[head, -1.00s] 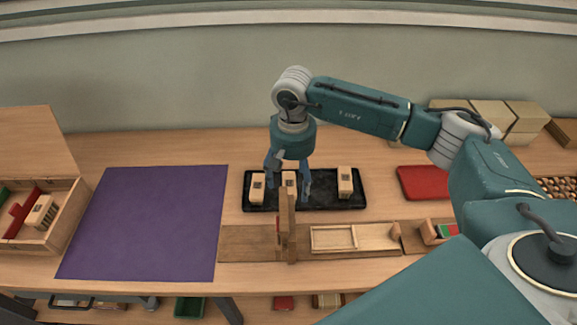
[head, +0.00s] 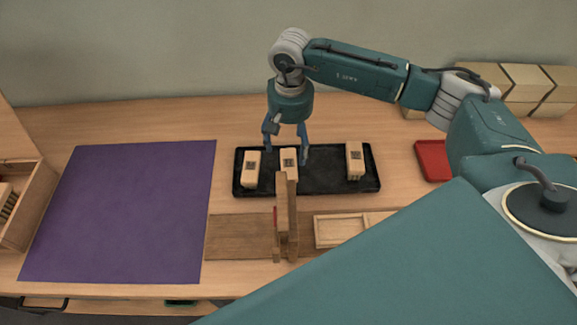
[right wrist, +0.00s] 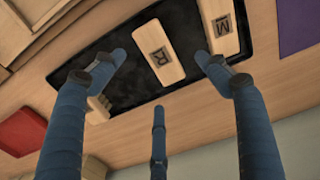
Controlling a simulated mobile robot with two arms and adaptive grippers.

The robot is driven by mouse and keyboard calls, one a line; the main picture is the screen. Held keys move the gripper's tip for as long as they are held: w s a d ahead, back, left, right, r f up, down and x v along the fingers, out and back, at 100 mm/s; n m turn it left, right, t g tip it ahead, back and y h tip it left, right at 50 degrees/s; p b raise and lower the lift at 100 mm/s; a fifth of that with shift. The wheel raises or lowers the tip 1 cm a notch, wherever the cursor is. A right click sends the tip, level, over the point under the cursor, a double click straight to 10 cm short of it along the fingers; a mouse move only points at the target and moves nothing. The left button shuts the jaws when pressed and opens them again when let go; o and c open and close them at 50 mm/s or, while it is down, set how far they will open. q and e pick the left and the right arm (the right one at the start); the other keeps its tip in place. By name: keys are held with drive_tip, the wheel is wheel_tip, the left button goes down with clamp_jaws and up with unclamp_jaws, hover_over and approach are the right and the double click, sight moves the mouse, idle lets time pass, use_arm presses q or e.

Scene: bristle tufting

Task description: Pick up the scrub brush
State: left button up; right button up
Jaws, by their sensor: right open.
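Three pale wooden brush blocks with dark stamped marks stand on a black tray (head: 330,182): a left one (head: 251,170), a middle one (head: 289,158) and a right one (head: 354,160). Bristles show under the right block; I cannot tell which is the scrub brush. My right gripper (head: 286,153) is open above the tray, around or just behind the middle block. In the right wrist view its fingers (right wrist: 162,75) are spread and empty, near the block marked R (right wrist: 159,55); the block marked M (right wrist: 220,25) is beside it. My left gripper is out of view.
A wooden stand (head: 286,225) rises in front of the tray and partly hides the middle block. A purple mat (head: 120,210) lies at left, beside an open wooden box (head: 30,210). A red tray (head: 433,160) and stacked boxes (head: 520,85) are at right.

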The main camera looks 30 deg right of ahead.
sight(292, 163)
drive_tip(key=f+p, duration=0.1)
drive_tip(key=f, duration=0.3)
drive_tip(key=shift+s, duration=0.2)
drive_tip(key=shift+f+p, duration=0.25)
drive_tip(key=shift+p, duration=0.05)
drive_tip(key=f+p, duration=0.1)
drive_tip(key=f, duration=0.1)
drive_tip(key=f+p, duration=0.1)
drive_tip(key=shift+s+d+f, duration=0.15)
drive_tip(key=shift+d+f, duration=0.05)
drive_tip(key=shift+f, duration=0.7)
drive_tip(key=c, duration=1.3)
drive_tip(key=shift+c, duration=0.3)
